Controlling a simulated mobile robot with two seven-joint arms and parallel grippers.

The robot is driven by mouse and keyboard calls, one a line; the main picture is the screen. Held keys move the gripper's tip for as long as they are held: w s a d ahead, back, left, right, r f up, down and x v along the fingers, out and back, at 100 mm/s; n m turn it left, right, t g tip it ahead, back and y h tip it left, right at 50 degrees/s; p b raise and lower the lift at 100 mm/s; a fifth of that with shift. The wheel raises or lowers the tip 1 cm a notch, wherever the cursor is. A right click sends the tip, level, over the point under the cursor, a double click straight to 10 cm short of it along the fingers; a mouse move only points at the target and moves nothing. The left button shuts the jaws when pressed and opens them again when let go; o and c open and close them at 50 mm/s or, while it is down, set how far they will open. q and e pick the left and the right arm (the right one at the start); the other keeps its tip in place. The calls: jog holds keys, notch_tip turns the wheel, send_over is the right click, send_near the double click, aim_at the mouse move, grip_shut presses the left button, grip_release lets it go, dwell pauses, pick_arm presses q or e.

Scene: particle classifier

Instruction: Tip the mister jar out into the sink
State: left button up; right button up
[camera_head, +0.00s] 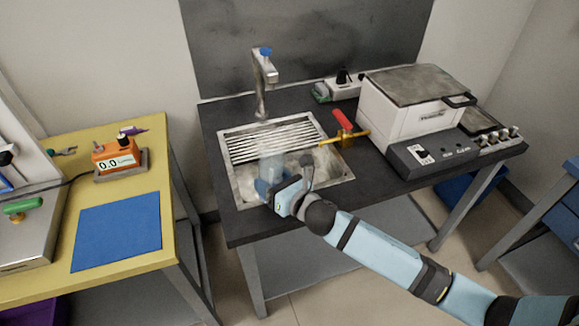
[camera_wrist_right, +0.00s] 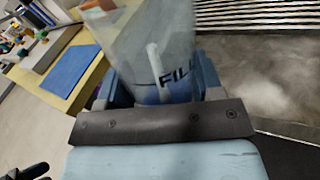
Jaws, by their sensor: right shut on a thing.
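My right gripper (camera_head: 275,187) is shut on a clear, translucent jar (camera_head: 271,160), which I take as the mister jar. It looks roughly upright over the front left part of the metal sink (camera_head: 341,178). In the right wrist view the jar (camera_wrist_right: 135,45) stands between the fingers, with dark letters "FIL" and a thin pale tube inside. Its lower part looks blue; whether that is liquid is unclear. The sink basin also shows in the right wrist view (camera_wrist_right: 262,85), to the right of the jar. My left gripper does not show in the head view.
A faucet (camera_head: 264,80) with a blue top stands behind the sink. A red-handled tool (camera_head: 344,127) and a white machine (camera_head: 408,105) are to its right. A yellow table (camera_head: 100,278) with a blue mat (camera_head: 118,230) and an orange scale (camera_head: 115,155) stands left, across a gap.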

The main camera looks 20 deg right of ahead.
jog(key=shift+w+d+f+m+g+p, duration=0.25)
jog(key=shift+m+g+p, duration=0.15)
jog(key=shift+m, duration=0.2)
jog(key=shift+w+d+r+m+g+p, duration=0.25)
jog(key=shift+r+m+g+p, duration=0.25)
jog(key=shift+m+p, duration=0.4)
jog(key=shift+w+f, duration=0.1)
jog(key=shift+f, duration=0.1)
jog(key=shift+w+d+f+m+g, duration=0.25)
jog(key=shift+w+m+g, duration=0.05)
jog(key=shift+m, duration=0.3)
jog(key=shift+f+m+g, duration=0.25)
jog(key=shift+m+g, duration=0.15)
jog(key=shift+m, duration=0.3)
jog(key=shift+s+a+y, duration=0.1)
jog(key=shift+s+y, duration=0.05)
jog(key=shift+y, duration=0.15)
jog(key=shift+f+m, duration=0.1)
jog(key=shift+m, duration=0.2)
jog(key=shift+f+m+g, duration=0.1)
jog(key=shift+m+g, duration=0.3)
jog(key=shift+f+m+g, duration=0.15)
jog(key=shift+m+g, duration=0.15)
jog(key=shift+m, duration=0.2)
